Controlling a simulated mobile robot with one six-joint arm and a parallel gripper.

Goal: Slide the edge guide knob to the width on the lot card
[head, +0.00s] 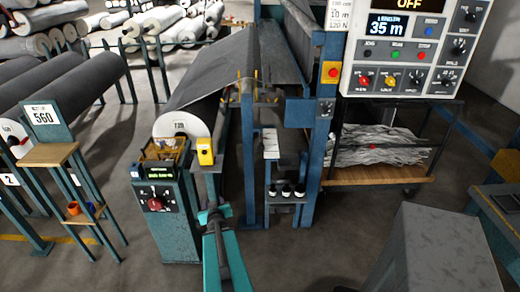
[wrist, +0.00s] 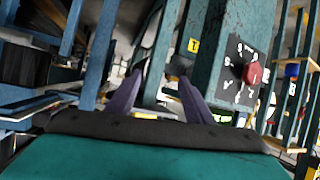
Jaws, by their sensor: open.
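My gripper (wrist: 160,80) shows in the wrist view with its two purple fingers apart and nothing between them. In the head view my teal arm reaches up from the bottom middle, its fingers hard to make out. A white card (head: 340,14) at the top of the head view carries small print, including "10 m"; I cannot tell if it is the lot card. Yellow pieces (head: 239,86) stand at the blue frame under the dark sheet; I cannot tell which part is the edge guide knob. A red dial knob (head: 155,204) is on a blue pedestal, also in the wrist view (wrist: 252,73).
A control panel (head: 402,50) reads 35 m and OFF. A yellow box (head: 205,151) stands beside the pedestal. A grey roll (head: 182,124) lies behind it. A wooden cart (head: 375,175) and a grey block (head: 440,250) take the right.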

